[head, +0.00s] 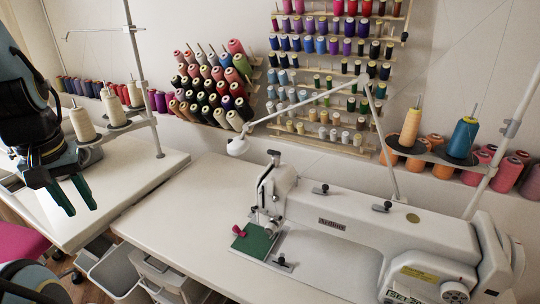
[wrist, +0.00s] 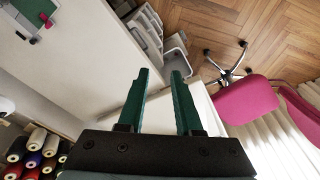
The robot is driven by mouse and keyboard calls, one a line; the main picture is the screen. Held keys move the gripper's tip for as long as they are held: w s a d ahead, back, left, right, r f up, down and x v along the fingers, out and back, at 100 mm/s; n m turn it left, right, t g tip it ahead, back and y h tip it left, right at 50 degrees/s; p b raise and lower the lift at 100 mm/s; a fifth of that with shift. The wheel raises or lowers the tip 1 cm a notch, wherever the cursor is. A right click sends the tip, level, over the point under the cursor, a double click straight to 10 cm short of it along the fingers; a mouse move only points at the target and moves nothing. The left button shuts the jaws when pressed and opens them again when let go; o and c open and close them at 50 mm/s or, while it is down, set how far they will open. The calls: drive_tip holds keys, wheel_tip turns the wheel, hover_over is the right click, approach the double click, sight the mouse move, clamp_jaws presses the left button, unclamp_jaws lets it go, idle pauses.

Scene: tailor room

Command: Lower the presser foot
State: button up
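A white sewing machine (head: 345,222) stands on the white table (head: 190,215) in the head view, its needle end toward the left. Its presser-foot area (head: 266,222) is above a green fabric piece (head: 257,243); the foot is too small to tell whether it is raised. The fabric also shows at the upper left of the wrist view (wrist: 33,10). A small magenta item (head: 239,231) lies at the fabric's edge. My gripper (head: 71,197) is at the far left in the head view, well away from the machine. Its green fingers are apart and empty in the wrist view (wrist: 160,76).
Thread racks (head: 330,75) line the back wall. A white lamp arm (head: 290,112) reaches over the table behind the machine. Thread stands with cones (head: 410,128) stand at both sides. A pink chair (wrist: 250,98) and grey bins (head: 112,268) are below on the left.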

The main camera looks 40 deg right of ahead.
drive_tip(key=w+d+m+b, duration=0.1)
drive_tip(key=d+b, duration=0.1)
drive_tip(key=d, duration=0.1)
drive_tip(key=w+d+m+t+h+b, duration=0.1)
drive_tip(key=d, duration=0.3)
drive_tip(key=w+d+m+b, duration=0.1)
drive_tip(key=d+b, duration=0.1)
drive_tip(key=d, duration=0.1)
drive_tip(key=shift+w+d+f+t+h+b, duration=0.1)
drive_tip(key=shift+d+t+h+b, duration=0.1)
drive_tip(key=shift+t+h+b, duration=0.1)
drive_tip(key=c, duration=0.4)
drive_tip(key=d+m+b, duration=0.1)
drive_tip(key=d, duration=0.2)
drive_tip(key=d+r+h+b, duration=0.1)
drive_tip(key=d, duration=0.1)
drive_tip(key=d+m+b, duration=0.1)
drive_tip(key=d, duration=0.2)
drive_tip(key=shift+s+d+r+m+t+b, duration=0.3)
drive_tip(key=shift+r+b, duration=0.05)
drive_tip(key=shift+b, duration=0.05)
clamp_jaws()
drive_tip(key=s+d+r+m+h+b, duration=0.2)
drive_tip(key=s+d+r+b, duration=0.1)
drive_tip(key=d, duration=0.4)
drive_tip(key=s+d+r+m+h+b, duration=0.2)
drive_tip(key=s+d+r+m+b, duration=0.1)
drive_tip(key=s+d, duration=0.3)
drive_tip(key=shift+d, duration=1)
drive_tip(key=shift+r, duration=0.1)
